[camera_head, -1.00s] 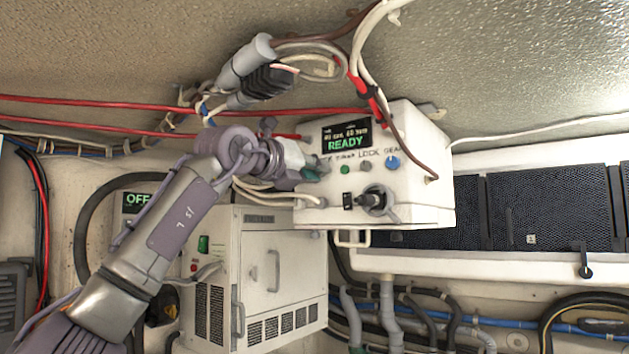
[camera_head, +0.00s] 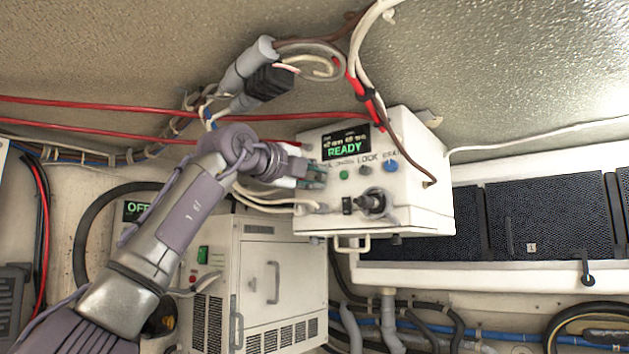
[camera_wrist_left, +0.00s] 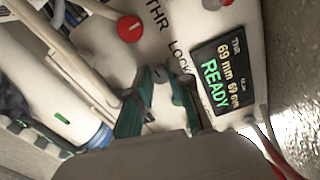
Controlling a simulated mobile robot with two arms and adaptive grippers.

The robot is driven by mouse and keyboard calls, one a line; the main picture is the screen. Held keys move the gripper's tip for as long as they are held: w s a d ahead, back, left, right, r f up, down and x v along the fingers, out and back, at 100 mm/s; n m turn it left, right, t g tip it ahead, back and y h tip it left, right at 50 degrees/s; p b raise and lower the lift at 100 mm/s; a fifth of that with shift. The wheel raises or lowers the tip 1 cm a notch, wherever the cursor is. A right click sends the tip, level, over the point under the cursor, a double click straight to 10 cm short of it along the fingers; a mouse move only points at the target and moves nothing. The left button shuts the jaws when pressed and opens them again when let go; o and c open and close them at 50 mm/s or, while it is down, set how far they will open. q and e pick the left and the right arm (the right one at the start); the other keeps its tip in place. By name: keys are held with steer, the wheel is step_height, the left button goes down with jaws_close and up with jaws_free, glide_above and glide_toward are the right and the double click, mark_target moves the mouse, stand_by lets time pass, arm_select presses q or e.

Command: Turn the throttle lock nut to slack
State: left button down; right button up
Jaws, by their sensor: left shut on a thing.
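The white control box (camera_head: 420,190) hangs under the ceiling, with a display (camera_head: 346,143) reading READY in green. My left gripper (camera_head: 318,178) is at the left part of its front face and covers the throttle lock nut in the head view. In the left wrist view, the two dark green fingers (camera_wrist_left: 160,100) are closed around the small throttle lock nut (camera_wrist_left: 159,76), beside the lettering THR LOCK. Much of the nut is hidden between the fingers. The display (camera_wrist_left: 222,75) shows there too, with 69 mm above READY. My right gripper is not in view.
A green button (camera_head: 344,174), a grey knob (camera_head: 365,171), a blue knob (camera_head: 390,166) and a dark lever (camera_head: 372,203) sit on the box face. A red knob (camera_wrist_left: 130,28) shows in the left wrist view. Cables hang above; a white cabinet (camera_head: 270,290) stands below.

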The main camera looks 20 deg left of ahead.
arm_select(q)
steer(key=shift+r+n, duration=0.1)
steer(key=shift+n, duration=0.3)
steer(key=c, duration=1.1)
jaws_free()
steer(key=shift+a, duration=0.1)
steer(key=shift+o, duration=0.2)
steer(key=v, duration=1.2)
